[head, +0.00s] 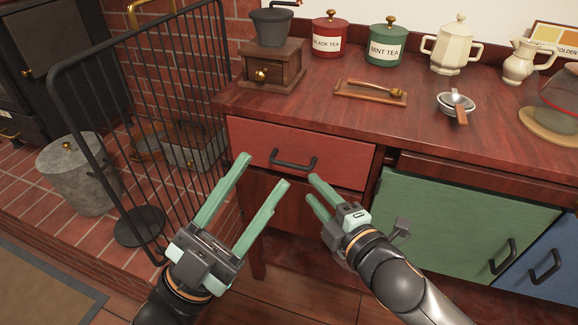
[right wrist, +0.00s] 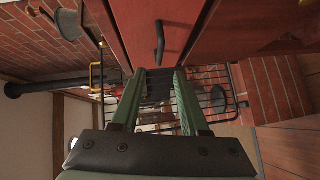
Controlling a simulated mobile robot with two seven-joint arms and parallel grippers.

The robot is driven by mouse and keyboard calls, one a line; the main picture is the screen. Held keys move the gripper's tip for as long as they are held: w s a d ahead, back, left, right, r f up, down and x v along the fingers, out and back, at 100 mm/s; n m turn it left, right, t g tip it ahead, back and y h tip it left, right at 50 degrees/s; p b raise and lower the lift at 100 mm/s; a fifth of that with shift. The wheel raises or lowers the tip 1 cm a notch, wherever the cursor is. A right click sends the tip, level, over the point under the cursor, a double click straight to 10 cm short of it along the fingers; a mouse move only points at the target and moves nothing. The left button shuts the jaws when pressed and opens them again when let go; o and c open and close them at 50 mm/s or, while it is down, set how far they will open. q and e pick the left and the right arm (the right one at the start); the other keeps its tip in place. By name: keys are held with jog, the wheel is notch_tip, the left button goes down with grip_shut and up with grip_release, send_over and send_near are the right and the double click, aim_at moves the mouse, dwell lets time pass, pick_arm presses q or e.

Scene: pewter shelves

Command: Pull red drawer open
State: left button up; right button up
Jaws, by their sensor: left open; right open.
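The red drawer (head: 335,147) sits at the left end of the wooden counter, and its front looks flush with the cabinet. Its black bar handle (head: 293,161) is on the front; the handle also shows in the right wrist view (right wrist: 160,42). My left gripper (head: 258,174) is open and empty, in front of the drawer to the lower left of the handle. My right gripper (head: 311,187) is open with green fingers, just below and right of the handle. In the right wrist view its fingertips (right wrist: 160,70) point toward the handle, apart from it.
A black metal fire guard (head: 150,120) stands close to the left of the cabinet. A green door (head: 460,225) and a blue door (head: 545,262) are to the right. A coffee grinder (head: 270,70), tea tins and jugs stand on the counter (head: 300,105).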

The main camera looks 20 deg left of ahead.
aim_at(293, 168)
pick_arm(q)
jog(key=b, duration=0.1)
jog(key=f+b, duration=0.1)
jog(key=f+h+b, duration=0.1)
jog(key=shift+s+d+f, duration=0.15)
jog(key=shift+s+f, duration=0.1)
pick_arm(e)
jog(key=x, duration=1)
jog(key=shift+w+a, duration=0.25)
jog(key=shift+c, duration=0.2)
grip_shut()
dwell(0.4)
